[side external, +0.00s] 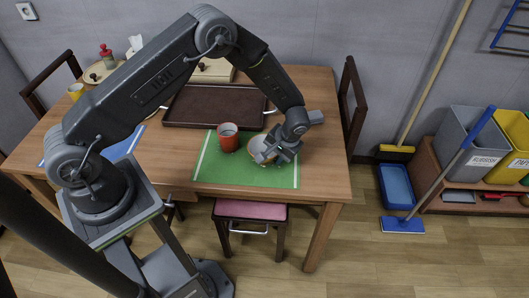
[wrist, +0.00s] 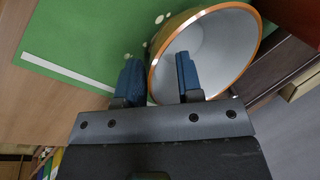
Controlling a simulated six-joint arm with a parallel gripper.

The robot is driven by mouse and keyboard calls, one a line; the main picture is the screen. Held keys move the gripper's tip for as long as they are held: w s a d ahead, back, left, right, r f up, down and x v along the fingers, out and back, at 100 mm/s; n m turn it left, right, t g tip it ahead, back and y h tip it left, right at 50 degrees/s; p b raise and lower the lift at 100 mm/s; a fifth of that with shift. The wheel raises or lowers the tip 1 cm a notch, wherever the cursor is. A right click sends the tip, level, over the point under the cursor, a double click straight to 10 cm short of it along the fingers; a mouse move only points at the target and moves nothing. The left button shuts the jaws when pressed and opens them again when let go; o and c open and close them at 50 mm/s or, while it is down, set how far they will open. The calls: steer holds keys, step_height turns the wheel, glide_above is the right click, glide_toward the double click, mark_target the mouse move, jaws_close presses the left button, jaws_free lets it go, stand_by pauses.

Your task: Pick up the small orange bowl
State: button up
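In the side view the bowl (side external: 257,146) is on the green placemat (side external: 222,172), partly hidden by my gripper (side external: 277,156). In the wrist view my gripper (wrist: 158,72) is open, with blue finger pads apart. The left finger is outside the bowl's rim and the right one overlaps its inside. I cannot tell whether either finger touches the bowl.
A red cup (side external: 228,138) stands just left of the bowl. A dark brown tray (side external: 214,106) lies behind them. A wooden box (side external: 211,71) is at the table's back. A chair (side external: 352,100) is at the right edge. The placemat's front left is clear.

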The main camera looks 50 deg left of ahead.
jaws_close()
steer(key=shift+r, duration=0.1)
stand_by(0.5)
